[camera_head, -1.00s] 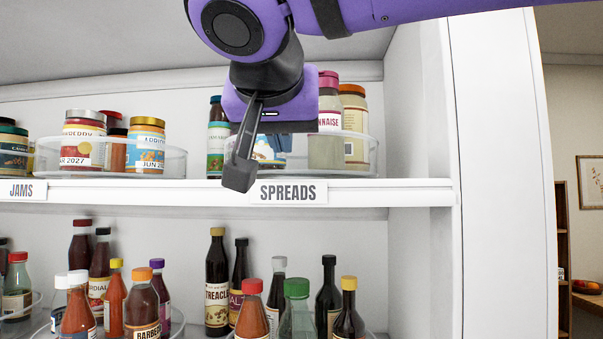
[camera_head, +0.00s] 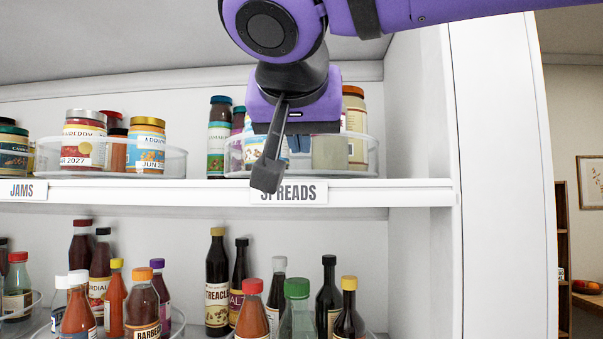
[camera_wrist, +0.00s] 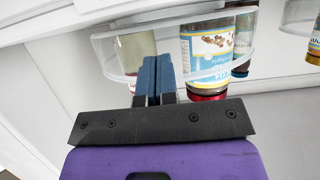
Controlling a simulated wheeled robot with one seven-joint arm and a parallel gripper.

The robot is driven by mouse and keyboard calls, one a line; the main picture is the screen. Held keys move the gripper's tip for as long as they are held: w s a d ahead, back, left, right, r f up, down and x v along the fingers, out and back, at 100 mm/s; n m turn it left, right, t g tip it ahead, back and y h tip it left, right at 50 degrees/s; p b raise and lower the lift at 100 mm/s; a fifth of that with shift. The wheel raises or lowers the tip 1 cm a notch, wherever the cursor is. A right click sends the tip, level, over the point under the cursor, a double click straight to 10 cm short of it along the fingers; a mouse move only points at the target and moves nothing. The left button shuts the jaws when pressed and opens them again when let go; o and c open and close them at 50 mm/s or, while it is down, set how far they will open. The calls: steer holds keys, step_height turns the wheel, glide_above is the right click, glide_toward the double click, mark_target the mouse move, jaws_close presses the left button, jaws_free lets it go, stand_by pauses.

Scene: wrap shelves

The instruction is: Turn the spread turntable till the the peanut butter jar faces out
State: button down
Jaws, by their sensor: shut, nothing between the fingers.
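The spreads turntable (camera_head: 236,158) is a clear-rimmed tray on the upper shelf, above the SPREADS label (camera_head: 305,194), holding several jars. My gripper hides the middle jars.
The jams turntable (camera_head: 175,163) stands to the left on the same shelf. A white side wall (camera_head: 415,120) closes the shelf on the right. Several bottles, including a treacle bottle (camera_head: 217,285), stand on the shelf below.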

mark_target(350, 152)
steer(key=shift+d, duration=0.15)
steer(key=shift+w+d, duration=0.1)
steer(key=shift+d, duration=0.95)
steer(key=shift+w+d, duration=0.15)
steer(key=shift+d, duration=1)
steer(key=shift+w+d, duration=0.1)
steer(key=shift+d, duration=0.05)
steer(key=shift+w+d, duration=0.45)
steer(key=shift+d, duration=0.4)
steer(key=shift+r, duration=0.1)
steer(key=shift+s+d, duration=0.1)
steer(key=shift+s, duration=0.05)
